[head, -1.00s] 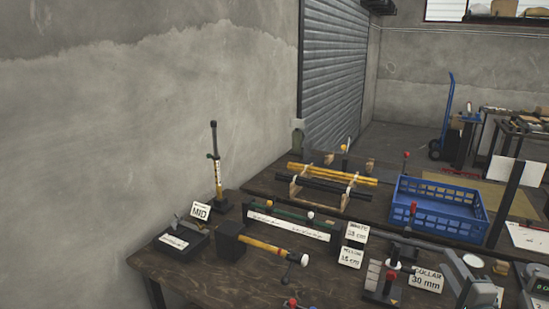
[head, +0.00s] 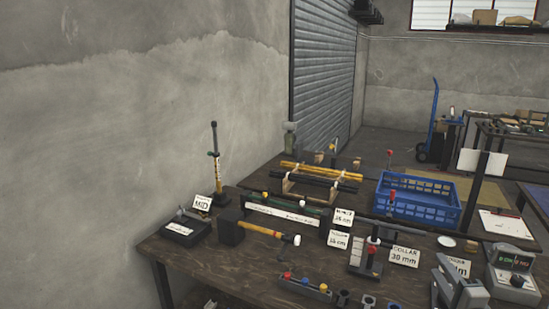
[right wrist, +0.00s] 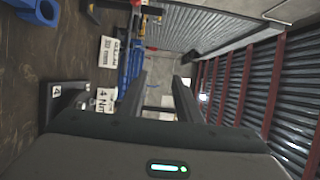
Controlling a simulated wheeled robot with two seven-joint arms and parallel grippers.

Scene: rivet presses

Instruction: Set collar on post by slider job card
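A dark upright post (head: 374,236) stands on a small base with pale marks, with a red knob low on its front. A card (head: 404,257) reading "COLLAR 30 mm" stands just right of it. My left gripper is out of view.
A mallet (head: 260,231), a MID card (head: 203,203) and a tall scaled stand (head: 215,165) are at left. A blue crate (head: 418,206) is behind the post. A knob block (head: 305,288) is in front. A readout box (head: 512,272) is at right.

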